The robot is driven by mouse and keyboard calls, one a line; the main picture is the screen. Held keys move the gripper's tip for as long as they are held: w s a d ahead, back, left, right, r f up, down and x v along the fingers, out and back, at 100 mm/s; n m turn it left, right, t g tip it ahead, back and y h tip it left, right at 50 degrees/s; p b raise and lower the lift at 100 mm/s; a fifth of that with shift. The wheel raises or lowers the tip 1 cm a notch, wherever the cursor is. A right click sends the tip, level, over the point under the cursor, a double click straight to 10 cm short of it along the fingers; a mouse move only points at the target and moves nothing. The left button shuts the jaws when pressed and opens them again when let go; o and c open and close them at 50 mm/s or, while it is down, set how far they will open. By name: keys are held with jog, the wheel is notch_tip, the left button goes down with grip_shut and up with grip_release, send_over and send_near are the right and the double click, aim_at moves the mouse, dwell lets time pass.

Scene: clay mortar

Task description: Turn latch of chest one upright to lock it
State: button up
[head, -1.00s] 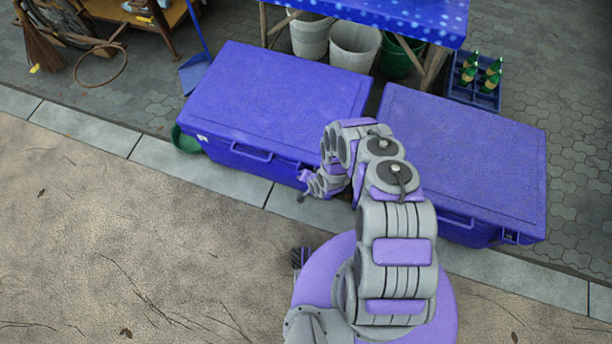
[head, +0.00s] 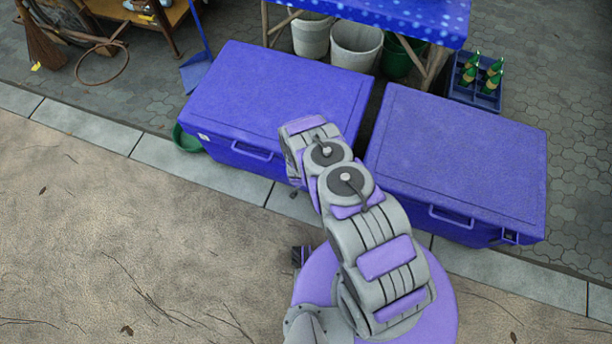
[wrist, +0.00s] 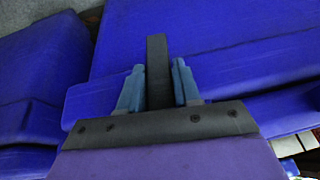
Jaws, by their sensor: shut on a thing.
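Two blue chests stand side by side, a left chest (head: 270,95) and a right chest (head: 460,150), both with lids down. My arm reaches to the front right corner of the left chest. In the head view the wrist hides my gripper and most of that corner. In the wrist view, the two blue-grey fingers of my gripper (wrist: 158,82) are closed about a dark upright bar, which I take as the latch (wrist: 157,52). The bar stands in front of blue chest walls. Its lower end is hidden by the palm. The right chest has a small dark-framed latch (head: 510,237) at its front right.
A blue-topped table (head: 400,15) with buckets (head: 355,45) below stands behind the chests. A bottle crate (head: 475,92) is at the back right. A green bowl (head: 186,140) sits by the left chest. The pavement (head: 120,230) in front is open.

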jog(key=shift+a+h+b, duration=0.1)
jog(key=shift+h+b, duration=0.35)
jog(key=shift+h, duration=0.15)
dwell(0.3)
jog(key=o, duration=1)
jog(key=shift+c, duration=0.2)
jog(key=shift+g, duration=0.3)
jog(key=p+v, duration=0.4)
jog(key=v, duration=1.3)
jog(key=shift+s+r, duration=0.1)
